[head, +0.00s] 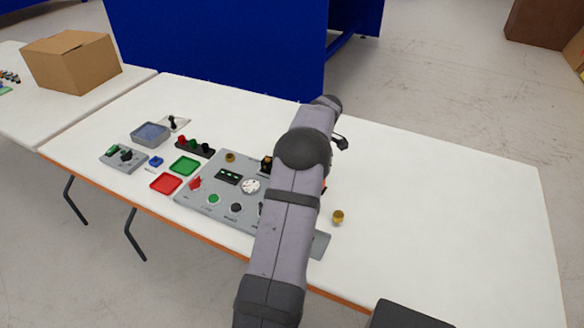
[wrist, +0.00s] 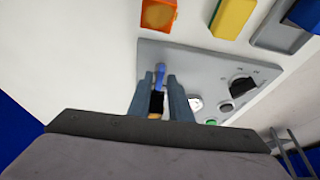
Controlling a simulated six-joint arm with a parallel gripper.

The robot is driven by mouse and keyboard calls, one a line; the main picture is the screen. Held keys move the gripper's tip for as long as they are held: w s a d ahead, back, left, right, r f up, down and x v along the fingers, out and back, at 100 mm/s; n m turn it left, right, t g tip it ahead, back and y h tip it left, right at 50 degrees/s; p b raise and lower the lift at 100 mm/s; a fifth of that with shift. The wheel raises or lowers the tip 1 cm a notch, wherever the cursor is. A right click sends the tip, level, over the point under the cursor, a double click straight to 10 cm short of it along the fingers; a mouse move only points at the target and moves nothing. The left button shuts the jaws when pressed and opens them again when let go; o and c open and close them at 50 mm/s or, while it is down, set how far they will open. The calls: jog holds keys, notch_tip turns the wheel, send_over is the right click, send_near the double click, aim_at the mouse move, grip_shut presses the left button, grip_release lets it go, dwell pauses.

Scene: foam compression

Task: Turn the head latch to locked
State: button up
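In the wrist view a grey panel (wrist: 200,68) lies beneath my gripper (wrist: 159,78). A small blue upright piece (wrist: 160,70), perhaps the latch handle, shows between the two fingertips. The fingers stand apart, one on each side of it, with a narrow gap that looks open. A dark and yellow part (wrist: 156,103) shows lower between the fingers; I cannot tell what it is. In the head view the control panel (head: 226,205) is partly covered by my arm. My fingers are hidden there, and the latch's locked or unlocked position cannot be read.
In the wrist view a black knob (wrist: 240,86) and a green button (wrist: 223,108) are on the panel. Orange (wrist: 158,14), yellow (wrist: 231,18) and blue (wrist: 284,34) blocks lie beside it.

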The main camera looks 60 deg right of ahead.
jog(key=shift+o, duration=0.4)
jog(key=v, duration=0.7)
jog(key=shift+r+b, duration=0.15)
jog(key=shift+b, duration=0.15)
jog(key=w+a+r+g+y+p, duration=0.1)
jog(key=w+a+r+p, duration=0.2)
jog(key=w+a, duration=0.95)
jog(key=w+a+r+g+p, duration=0.1)
jog(key=w+a+p, duration=0.1)
jog(key=a, duration=0.7)
jog(key=w+a+r+g+p, duration=0.1)
jog(key=w+a, duration=0.1)
jog(key=a, duration=0.6)
jog(key=s+a+p, duration=0.2)
jog(key=s+a, duration=0.4)
jog(key=a, duration=0.5)
jog(key=s+a+g+h+p, duration=0.1)
jog(key=s+a+p, duration=0.2)
jog(key=a, duration=0.9)
jog(key=s+f, duration=0.1)
jog(key=s, duration=0.2)
jog(key=shift+a, duration=0.25)
